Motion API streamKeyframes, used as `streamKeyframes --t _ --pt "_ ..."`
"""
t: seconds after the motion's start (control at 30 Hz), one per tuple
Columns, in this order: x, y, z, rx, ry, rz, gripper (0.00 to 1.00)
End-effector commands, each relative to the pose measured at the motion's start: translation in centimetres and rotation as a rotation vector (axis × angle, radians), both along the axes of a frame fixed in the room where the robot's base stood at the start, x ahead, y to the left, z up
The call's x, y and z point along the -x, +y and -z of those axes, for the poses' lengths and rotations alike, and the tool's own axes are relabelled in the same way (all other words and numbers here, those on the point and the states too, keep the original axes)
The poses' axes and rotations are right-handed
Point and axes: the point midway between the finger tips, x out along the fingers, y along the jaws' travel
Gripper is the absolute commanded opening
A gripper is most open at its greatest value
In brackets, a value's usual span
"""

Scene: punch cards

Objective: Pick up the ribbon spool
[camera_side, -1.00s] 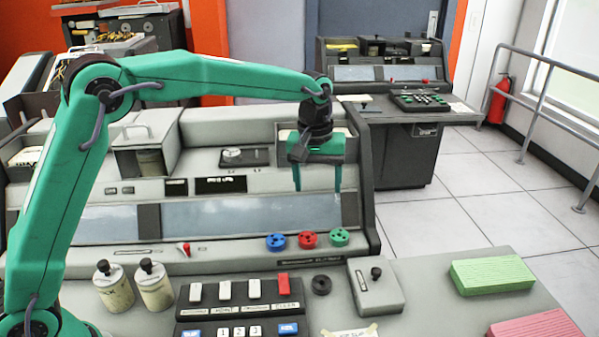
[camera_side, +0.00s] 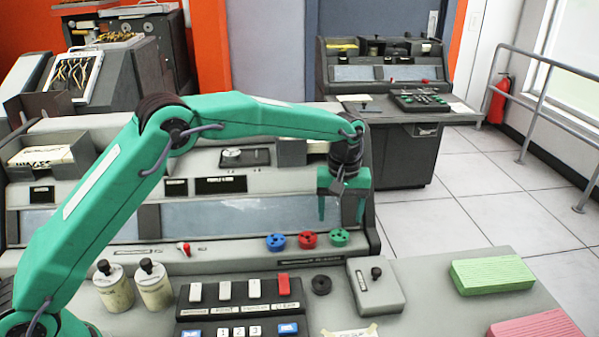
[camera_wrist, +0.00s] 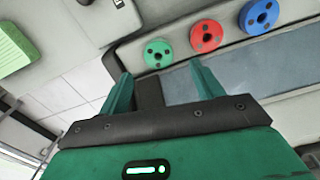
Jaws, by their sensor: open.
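Three small round spools with holes sit in a row on the console ledge: blue (camera_side: 276,242), red (camera_side: 308,239) and green (camera_side: 340,237). A small black ring (camera_side: 321,286) lies on the desk in front of them. I cannot tell which one is the ribbon spool. My gripper (camera_side: 341,212) is open and empty, pointing down just above the green spool in the side view. In the wrist view, the green spool (camera_wrist: 157,53) lies just beyond the gap between the fingertips (camera_wrist: 160,76). The red spool (camera_wrist: 205,35) and blue spool (camera_wrist: 259,16) are further right.
On the desk stand two canisters (camera_side: 132,285), a key panel (camera_side: 240,303), a grey box with a black knob (camera_side: 375,286), a green card stack (camera_side: 492,275) and a pink stack (camera_side: 540,328). The sloped console panel (camera_side: 225,217) rises behind the spools.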

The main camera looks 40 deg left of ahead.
Motion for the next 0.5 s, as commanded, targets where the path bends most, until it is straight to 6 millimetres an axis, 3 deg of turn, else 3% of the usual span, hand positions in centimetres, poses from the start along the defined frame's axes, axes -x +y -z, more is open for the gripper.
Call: streamKeyframes --t 0.33,0.5 --pt "0.0 0.0 0.9 -0.001 0.001 0.000 0.66" --pt "0.0 -0.1 2.3 0.000 0.003 0.000 0.66"
